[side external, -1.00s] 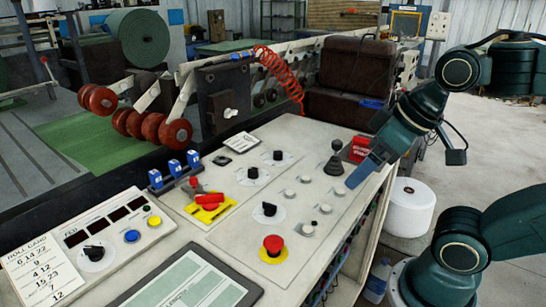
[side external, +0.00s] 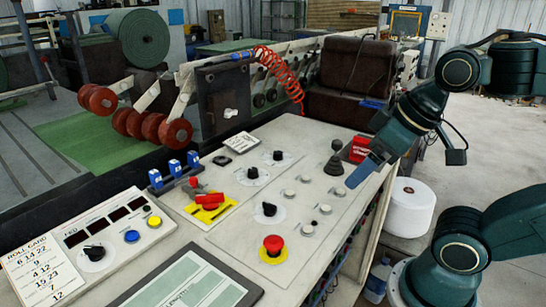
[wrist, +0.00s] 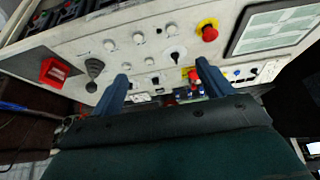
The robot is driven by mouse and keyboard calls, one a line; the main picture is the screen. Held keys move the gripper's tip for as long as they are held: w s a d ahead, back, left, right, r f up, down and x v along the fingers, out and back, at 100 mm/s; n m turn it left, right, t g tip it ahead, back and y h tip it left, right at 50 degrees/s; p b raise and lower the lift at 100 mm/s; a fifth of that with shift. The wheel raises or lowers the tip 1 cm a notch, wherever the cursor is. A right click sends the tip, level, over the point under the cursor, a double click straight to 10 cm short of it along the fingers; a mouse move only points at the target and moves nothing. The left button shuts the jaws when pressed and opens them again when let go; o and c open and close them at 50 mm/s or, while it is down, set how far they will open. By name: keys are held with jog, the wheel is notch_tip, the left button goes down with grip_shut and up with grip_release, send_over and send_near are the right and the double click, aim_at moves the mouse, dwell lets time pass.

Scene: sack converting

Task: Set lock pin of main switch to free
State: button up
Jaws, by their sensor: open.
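The main switch is a red handle (side external: 212,198) on a yellow plate (side external: 210,212), on the left-middle part of the control panel. A small red-topped lever (side external: 193,183) stands just behind it and may be the lock pin; I cannot tell its setting. In the wrist view the red and yellow switch (wrist: 192,75) is small, near the right fingertip and partly hidden by it. My gripper (side external: 366,172) is at the right edge of the panel, well apart from the switch. The wrist view shows its two blue fingers (wrist: 160,82) spread with nothing between them.
A black joystick (side external: 336,164) and a red box (side external: 360,150) stand close to my gripper. A red emergency button (side external: 273,245), black knobs (side external: 269,209) and several pale buttons lie between gripper and switch. Blue-topped blocks (side external: 174,168) stand behind the switch. A tablet (side external: 190,285) lies in front.

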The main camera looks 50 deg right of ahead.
jog(key=shift+w+r, duration=0.1)
jog(key=shift+w, duration=0.05)
jog(key=c, duration=0.7)
jog(key=shift+w+a+r, duration=0.1)
jog(key=shift+w+r, duration=0.1)
jog(key=shift+w, duration=0.05)
jog(key=shift+c, duration=0.4)
jog(key=w+a+r+n+y, duration=0.1)
jog(key=w+a+r+n, duration=0.2)
jog(key=w, duration=0.6)
jog(key=n+g+y, duration=0.2)
jog(key=n, duration=0.4)
send_over(193, 179)
jog(key=s+d, duration=0.4)
jog(key=f, duration=0.3)
jog(key=shift+d, duration=0.2)
jog(key=shift+f, duration=0.1)
jog(key=x, duration=1.3)
jog(key=shift+s+a+f, duration=0.2)
jog(key=shift+a+f, duration=0.05)
jog(key=shift+f, duration=0.1)
